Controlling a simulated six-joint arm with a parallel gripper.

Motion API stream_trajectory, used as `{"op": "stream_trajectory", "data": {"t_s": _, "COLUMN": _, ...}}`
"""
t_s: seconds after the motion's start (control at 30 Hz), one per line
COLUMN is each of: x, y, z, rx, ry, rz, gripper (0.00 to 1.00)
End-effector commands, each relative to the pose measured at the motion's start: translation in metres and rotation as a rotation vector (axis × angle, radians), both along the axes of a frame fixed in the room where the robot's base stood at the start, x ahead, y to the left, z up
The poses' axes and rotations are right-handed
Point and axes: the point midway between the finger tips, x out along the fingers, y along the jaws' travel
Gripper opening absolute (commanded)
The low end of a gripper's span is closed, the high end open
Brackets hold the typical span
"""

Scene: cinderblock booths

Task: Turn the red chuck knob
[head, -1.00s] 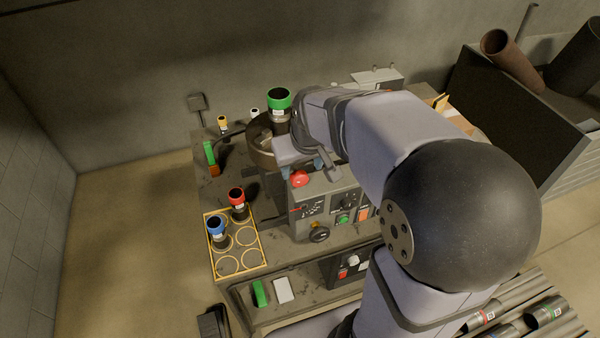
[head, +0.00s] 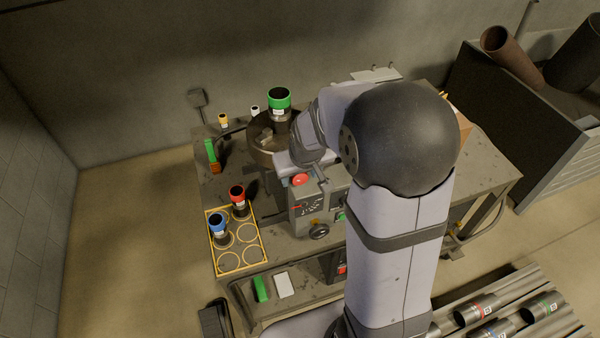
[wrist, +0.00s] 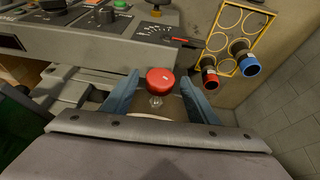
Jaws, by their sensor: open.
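The red chuck knob (head: 300,180) is on top of the grey control box (head: 310,203), at its back left corner. In the wrist view the round red knob (wrist: 160,79) shows between the two blue fingers, with a gap on each side. My gripper (wrist: 160,76) is open; I cannot tell how far its fingertips reach down beside the knob. In the head view my wrist hides most of the fingers. A green-topped dark cylinder (head: 279,103) stands upright at the round metal chuck bowl (head: 262,150), behind the knob.
A yellow-framed rack (head: 240,268) holds a red-topped cylinder (head: 238,200) and a blue-topped one (head: 218,228). A green-handled brush (head: 211,152) lies on the bench's left side. The control box front carries a black dial (head: 319,232) and buttons.

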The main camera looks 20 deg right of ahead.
Motion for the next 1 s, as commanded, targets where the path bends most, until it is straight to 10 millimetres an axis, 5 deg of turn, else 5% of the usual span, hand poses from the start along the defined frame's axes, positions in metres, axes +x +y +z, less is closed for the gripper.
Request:
{"op": "stream_trajectory", "data": {"t_s": 0.23, "x": 0.0004, "y": -0.0001, "z": -0.0005, "rx": 0.000, "ry": -0.001, "rz": 0.000, "gripper": 0.53}}
{"op": "stream_trajectory", "data": {"t_s": 0.43, "x": 0.0003, "y": -0.0001, "z": -0.0003, "rx": 0.000, "ry": -0.001, "rz": 0.000, "gripper": 0.12}}
{"op": "stream_trajectory", "data": {"t_s": 1.0, "x": 0.0003, "y": -0.0023, "z": -0.0016, "rx": 0.064, "ry": -0.001, "rz": -0.005, "gripper": 0.12}}
